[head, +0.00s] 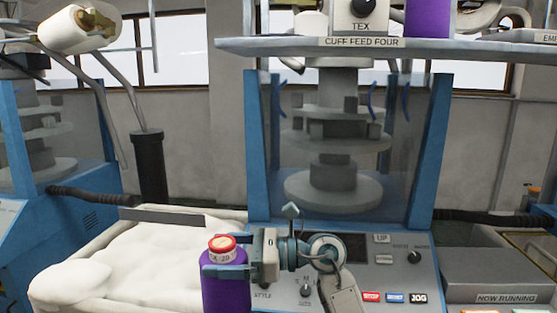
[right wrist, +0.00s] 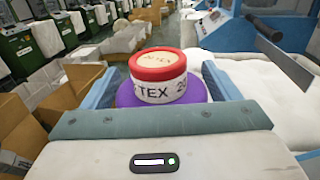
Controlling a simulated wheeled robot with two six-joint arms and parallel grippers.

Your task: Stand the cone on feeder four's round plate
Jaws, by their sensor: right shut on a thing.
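My right gripper (head: 222,268) is shut on a purple cone (head: 226,295) with a red top and a white band. The cone is upright, held at the lower middle of the head view, in front of the white fabric pile. In the right wrist view the cone's red top and white "TEX 20" band (right wrist: 160,92) show between the two blue fingers. The shelf labelled "CUFF FEED FOUR" (head: 470,47) runs across the top right, above and beyond my gripper. A round plate of feeder four cannot be made out. My left gripper is not in view.
On the shelf stand a TEX dial unit (head: 362,18) and another purple cone (head: 427,18). Below is a blue-framed knitting machine (head: 262,150) with a button panel (head: 385,265). A bin of white fabric (head: 120,260) lies at left. The wrist view shows cardboard boxes (right wrist: 75,95).

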